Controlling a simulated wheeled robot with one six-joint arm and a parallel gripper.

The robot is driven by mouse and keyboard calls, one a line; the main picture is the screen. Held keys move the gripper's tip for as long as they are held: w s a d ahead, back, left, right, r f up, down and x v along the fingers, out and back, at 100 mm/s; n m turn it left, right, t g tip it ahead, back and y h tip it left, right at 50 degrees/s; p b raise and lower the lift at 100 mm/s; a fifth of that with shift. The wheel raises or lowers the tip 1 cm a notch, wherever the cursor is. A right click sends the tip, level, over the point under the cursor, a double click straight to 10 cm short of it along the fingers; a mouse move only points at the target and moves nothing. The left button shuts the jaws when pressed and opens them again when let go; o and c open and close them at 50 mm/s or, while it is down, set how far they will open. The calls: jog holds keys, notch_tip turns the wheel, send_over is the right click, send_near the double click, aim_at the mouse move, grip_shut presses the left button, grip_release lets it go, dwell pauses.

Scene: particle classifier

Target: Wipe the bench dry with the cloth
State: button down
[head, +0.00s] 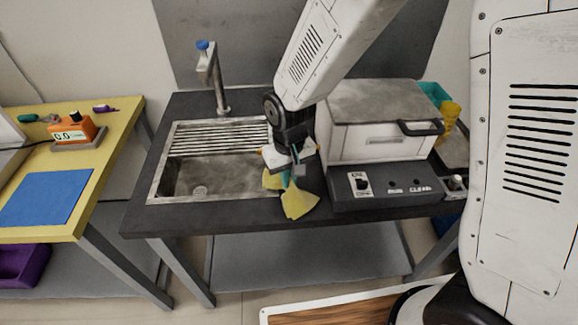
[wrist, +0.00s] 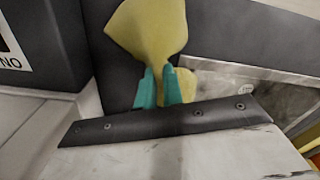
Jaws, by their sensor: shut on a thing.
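A yellow cloth (head: 299,203) hangs from my gripper (head: 288,178) over the dark bench (head: 240,214), between the sink and the grey-topped machine. In the wrist view the cloth (wrist: 152,28) is pinched between the two teal fingertips of my gripper (wrist: 159,82). The lower part of the cloth is near or on the bench's front strip; I cannot tell whether it touches. No water is clearly visible on the bench.
A steel sink (head: 154,182) with a ridged drainboard and a blue-topped tap (head: 212,75) lies left. The white machine (head: 372,142) with its control panel (head: 385,188) stands close on the right. A yellow table (head: 90,185) with a blue mat (head: 45,198) is far left.

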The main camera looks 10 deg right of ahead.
jog(key=shift+f, duration=0.35)
jog(key=c, duration=0.6)
grip_release()
jog(key=shift+f, duration=0.1)
jog(key=shift+f, duration=1)
grip_shut()
jog(key=shift+r, duration=0.3)
